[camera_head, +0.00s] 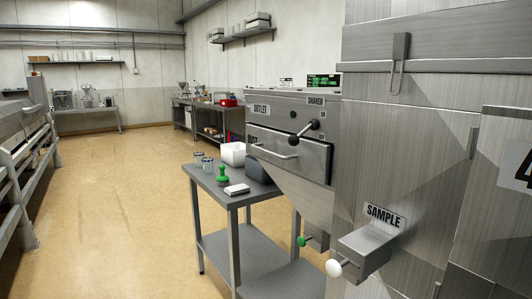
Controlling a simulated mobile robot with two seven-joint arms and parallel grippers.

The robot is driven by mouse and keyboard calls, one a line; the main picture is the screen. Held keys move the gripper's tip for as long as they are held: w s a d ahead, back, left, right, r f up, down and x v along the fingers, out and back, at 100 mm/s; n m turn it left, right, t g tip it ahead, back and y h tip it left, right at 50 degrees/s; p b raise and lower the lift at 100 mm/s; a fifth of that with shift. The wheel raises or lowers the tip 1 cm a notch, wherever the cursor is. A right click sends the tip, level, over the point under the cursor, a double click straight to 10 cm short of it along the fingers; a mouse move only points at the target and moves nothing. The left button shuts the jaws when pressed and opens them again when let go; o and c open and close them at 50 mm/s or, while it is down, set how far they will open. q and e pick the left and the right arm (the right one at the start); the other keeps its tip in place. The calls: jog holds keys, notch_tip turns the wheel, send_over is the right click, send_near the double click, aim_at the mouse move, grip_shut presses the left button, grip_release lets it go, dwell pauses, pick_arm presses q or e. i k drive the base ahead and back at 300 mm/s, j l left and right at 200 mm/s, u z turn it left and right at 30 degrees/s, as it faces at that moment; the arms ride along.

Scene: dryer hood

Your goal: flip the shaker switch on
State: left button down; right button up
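The shaker switch (304,131) is on the steel panel below a label reading SHAKER, in the right half of the head view. It looks like a metal lever with black ends; one end points up and right, the other down and left. A small dark green round part (293,114) sits to its upper left. I cannot tell which position counts as on. Neither of my grippers is in view.
A drawer with a handle (272,148) is below the switch. A steel table (240,199) with a green-handled item, jars and a white container stands in front. A SAMPLE box (368,243) with a white knob (334,268) juts out nearer. Open floor (120,210) is left.

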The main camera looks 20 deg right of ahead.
aim_at(294, 141)
jog(key=i+j+z, duration=0.1)
jog(key=i+j, duration=0.7)
jog(key=i+z, duration=0.1)
jog(key=z, duration=2.15)
